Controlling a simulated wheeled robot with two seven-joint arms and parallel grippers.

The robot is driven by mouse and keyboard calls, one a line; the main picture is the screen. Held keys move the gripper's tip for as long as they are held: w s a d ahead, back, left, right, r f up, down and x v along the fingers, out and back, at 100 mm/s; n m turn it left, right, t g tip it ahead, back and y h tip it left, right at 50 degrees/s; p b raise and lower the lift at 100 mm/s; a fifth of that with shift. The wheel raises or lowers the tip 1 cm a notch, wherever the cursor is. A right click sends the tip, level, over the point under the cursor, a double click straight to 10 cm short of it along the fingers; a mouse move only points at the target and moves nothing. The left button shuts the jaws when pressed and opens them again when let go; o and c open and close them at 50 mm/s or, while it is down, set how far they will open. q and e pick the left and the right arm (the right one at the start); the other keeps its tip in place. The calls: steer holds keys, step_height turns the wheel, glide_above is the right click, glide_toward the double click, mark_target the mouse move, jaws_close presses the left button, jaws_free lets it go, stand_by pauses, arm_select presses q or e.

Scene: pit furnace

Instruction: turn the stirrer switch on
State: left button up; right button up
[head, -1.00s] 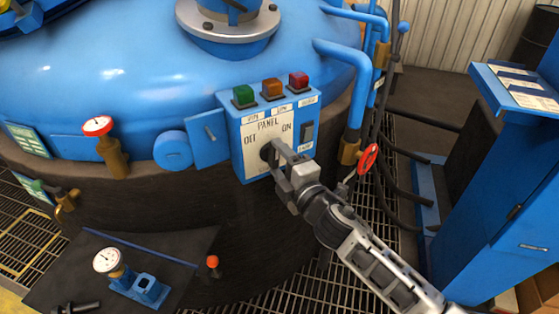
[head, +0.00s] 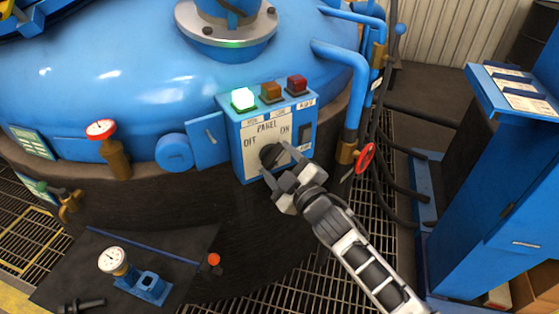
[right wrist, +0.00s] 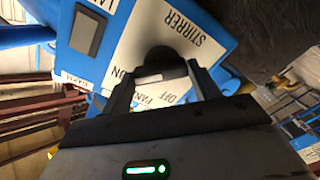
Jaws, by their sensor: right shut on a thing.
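The stirrer switch is a black rotary knob (head: 269,154) on the white face of a blue control box (head: 237,152), between the words OFF and ON. It also shows in the right wrist view as a dark knob (right wrist: 163,62) next to the label STIRRER. My right gripper (head: 277,162) is shut on the knob, with one finger on each side (right wrist: 160,76). The green lamp (head: 243,98) on top of the box is brightly lit. The amber lamp (head: 271,92) and red lamp (head: 297,85) look unlit. My left gripper is not in view.
A dark rocker switch (head: 305,132) is at the box's right side. A blue cabinet (head: 490,190) is at far right.

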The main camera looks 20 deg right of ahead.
stand_by(0.5)
steer(key=o, duration=1)
steer(key=b+v, duration=0.1)
steer(key=v, duration=1.5)
steer(key=s+a+f+m+g, duration=0.2)
steer(key=f+m, duration=0.1)
steer(key=f, duration=0.1)
steer(key=s+a+f+m+g, duration=0.1)
steer(key=s+f+m+g, duration=0.1)
steer(key=f, duration=0.3)
steer(key=s+a+f+m+g, duration=0.2)
steer(key=s+f+m+g, duration=0.1)
steer(key=s+f+m, duration=0.1)
steer(key=shift+a+f+h, duration=0.3)
steer(key=shift+f, duration=0.2)
